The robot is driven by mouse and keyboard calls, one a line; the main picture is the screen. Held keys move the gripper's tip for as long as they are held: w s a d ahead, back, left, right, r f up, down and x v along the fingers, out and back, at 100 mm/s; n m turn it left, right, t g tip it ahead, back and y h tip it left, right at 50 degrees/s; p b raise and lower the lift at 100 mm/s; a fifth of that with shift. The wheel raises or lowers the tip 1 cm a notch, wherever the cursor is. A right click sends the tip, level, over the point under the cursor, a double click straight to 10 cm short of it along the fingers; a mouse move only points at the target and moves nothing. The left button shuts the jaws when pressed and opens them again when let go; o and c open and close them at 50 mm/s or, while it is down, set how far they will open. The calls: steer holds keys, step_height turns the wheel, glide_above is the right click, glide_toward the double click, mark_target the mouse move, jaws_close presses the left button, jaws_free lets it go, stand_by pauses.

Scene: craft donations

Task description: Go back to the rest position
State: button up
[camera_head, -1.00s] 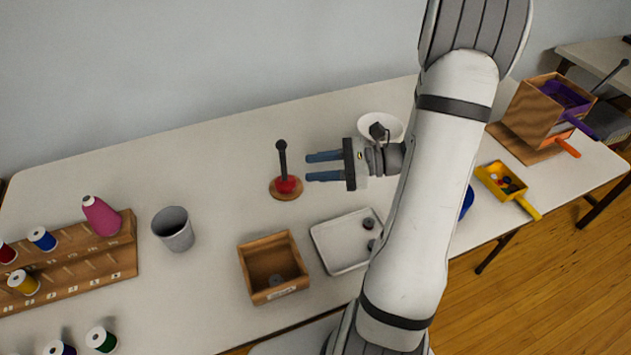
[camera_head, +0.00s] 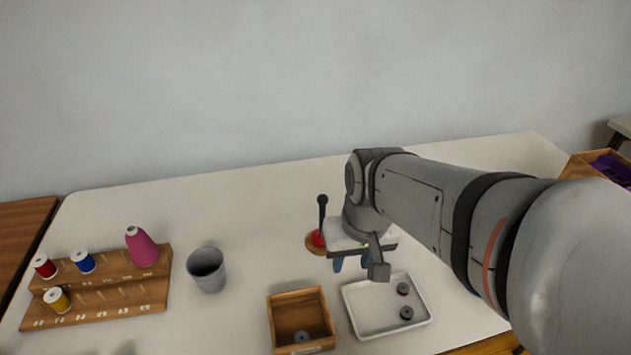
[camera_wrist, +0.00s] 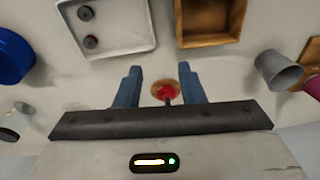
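My gripper (camera_head: 352,262) points down above the table in the head view, in front of the red-and-black stand. In the wrist view its two blue fingers (camera_wrist: 160,82) are spread apart with nothing between their tips. The stand (camera_head: 317,239) has a wooden base, a red part and a black upright rod. My gripper partly hides it in the head view. In the wrist view its red part (camera_wrist: 165,91) shows between the fingers, further off. Whether the fingers are near the rod is unclear.
A white tray (camera_head: 356,323) with two dark spools and a wooden box (camera_head: 276,316) stand in front of my gripper. A grey cup (camera_head: 207,270) and a spool rack (camera_head: 150,295) are at left. A blue bowl (camera_wrist: 10,62) shows in the wrist view. The back left table is clear.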

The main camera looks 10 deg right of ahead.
steer(key=shift+a+r+n+t, duration=0.2)
steer(key=shift+r+n+t, duration=0.1)
step_height(320, 180, up, 8)
steer(key=p, duration=0.7)
steer(key=shift+s, duration=0.15)
stand_by(0.4)
